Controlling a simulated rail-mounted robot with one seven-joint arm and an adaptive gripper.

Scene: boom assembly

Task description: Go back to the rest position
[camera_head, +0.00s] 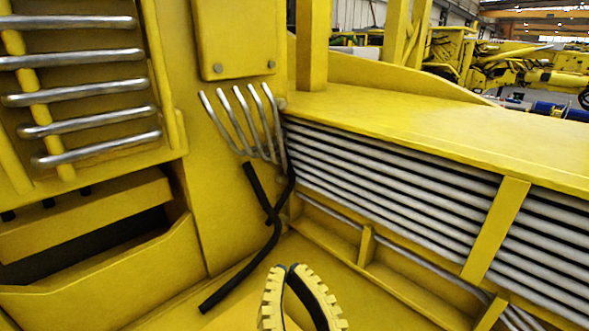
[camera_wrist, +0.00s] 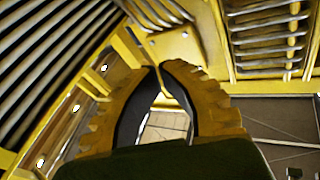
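My gripper (camera_head: 287,270) is at the bottom middle of the head view, above the yellow floor of the machine frame. Its two curved, yellow-toothed fingers have black inner sides and lean in until their tips nearly meet. In the wrist view the fingers (camera_wrist: 160,68) arch toward each other, and a patch of pale floor shows between them. Nothing is seen held. The lower part of the gripper is cut off by the frame edge in the head view.
Bent metal pipes (camera_head: 240,117) and black hoses (camera_head: 262,230) are close behind my gripper. A long bank of metal tubes (camera_head: 390,190) runs along the right, under a yellow ledge (camera_head: 430,125). A yellow bin (camera_head: 110,275) and pipe rack (camera_head: 85,100) stand at left.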

